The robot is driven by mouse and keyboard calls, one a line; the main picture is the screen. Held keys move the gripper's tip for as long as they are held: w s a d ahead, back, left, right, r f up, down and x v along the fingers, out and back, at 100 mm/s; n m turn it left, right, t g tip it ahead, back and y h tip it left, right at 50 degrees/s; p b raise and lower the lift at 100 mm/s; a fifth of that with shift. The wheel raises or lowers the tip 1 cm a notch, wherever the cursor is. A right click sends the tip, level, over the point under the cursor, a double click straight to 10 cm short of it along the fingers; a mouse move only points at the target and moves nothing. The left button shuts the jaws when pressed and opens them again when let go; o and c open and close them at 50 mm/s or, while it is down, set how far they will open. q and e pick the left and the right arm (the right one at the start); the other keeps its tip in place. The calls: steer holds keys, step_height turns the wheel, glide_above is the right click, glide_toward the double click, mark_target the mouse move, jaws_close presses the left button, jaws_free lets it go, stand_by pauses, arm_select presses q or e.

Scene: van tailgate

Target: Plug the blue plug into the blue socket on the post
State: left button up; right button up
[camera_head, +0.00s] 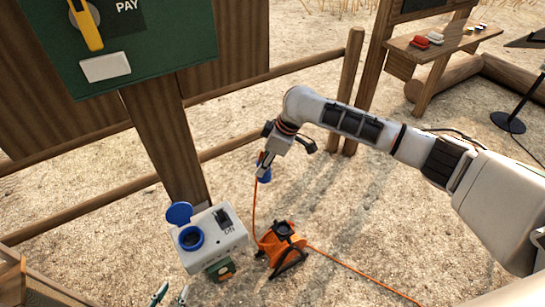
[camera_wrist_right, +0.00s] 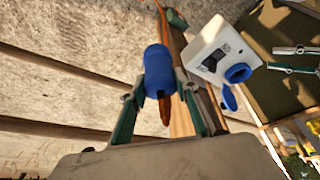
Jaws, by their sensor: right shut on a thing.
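The blue plug (camera_head: 264,174) has an orange cable and is held in the air to the right of the post (camera_head: 165,140). My right gripper (camera_head: 266,163) is shut on the blue plug. In the right wrist view the plug (camera_wrist_right: 158,68) sits between its two fingers. The blue socket (camera_head: 190,238) is on top of a white box at the post's foot, with its round blue lid (camera_head: 179,213) open. The plug is apart from the socket (camera_wrist_right: 238,73). My left gripper (camera_head: 171,294) shows only its fingertips at the bottom edge, spread apart and empty, near the box.
The white box (camera_head: 226,246) carries a black switch (camera_head: 223,217). An orange cable reel (camera_head: 280,243) stands on the ground right of the box. A green pay panel (camera_head: 150,40) is on the post above. Wooden rails (camera_head: 90,205) run behind. A bench (camera_head: 440,45) stands far right.

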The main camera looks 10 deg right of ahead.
steer(key=s+a, duration=0.6)
steer(key=a, duration=0.6)
steer(key=s+a, duration=0.7)
steer(key=a, duration=0.6)
steer(key=shift+s, duration=0.1)
steer(key=shift+d+f, duration=0.1)
steer(key=shift+f, duration=1.45)
steer(key=shift+f, duration=0.65)
steer(key=shift+f, duration=0.35)
steer(key=shift+f, duration=0.6)
steer(key=o, duration=1.3)
